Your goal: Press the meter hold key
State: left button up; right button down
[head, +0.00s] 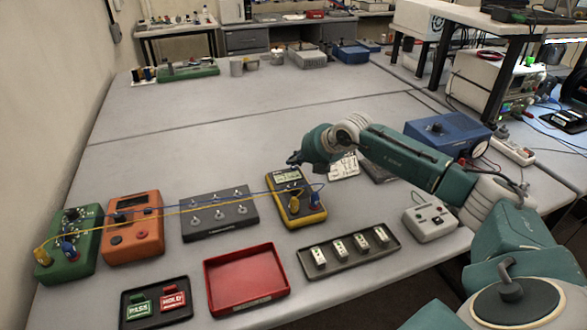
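The yellow meter (314,217) lies on the table near the middle, with its small display (289,178) at the far end and plugs and leads at its near end. The hold key is too small to make out. My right gripper (293,161) is just above and beyond the meter's display end, pointing left and down, and seems apart from it. Its fingers are small and dark, so I cannot tell whether they are open. My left gripper is not in view.
A switch box (219,217), an orange instrument (134,229) and a green box (70,262) stand left of the meter, with yellow and blue leads crossing them. A red tray (245,275), a tray of light modules (349,267) and a PASS/HOLD tray (157,317) are in front. The table behind is largely clear.

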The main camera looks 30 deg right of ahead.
jog(key=shift+f+b, duration=0.35)
jog(key=shift+f, duration=0.05)
dwell(0.4)
dwell(0.4)
jog(key=shift+r+p, duration=0.45)
jog(key=shift+r, duration=0.35)
jog(key=shift+r+p, duration=1.4)
jog(key=shift+r, duration=1.1)
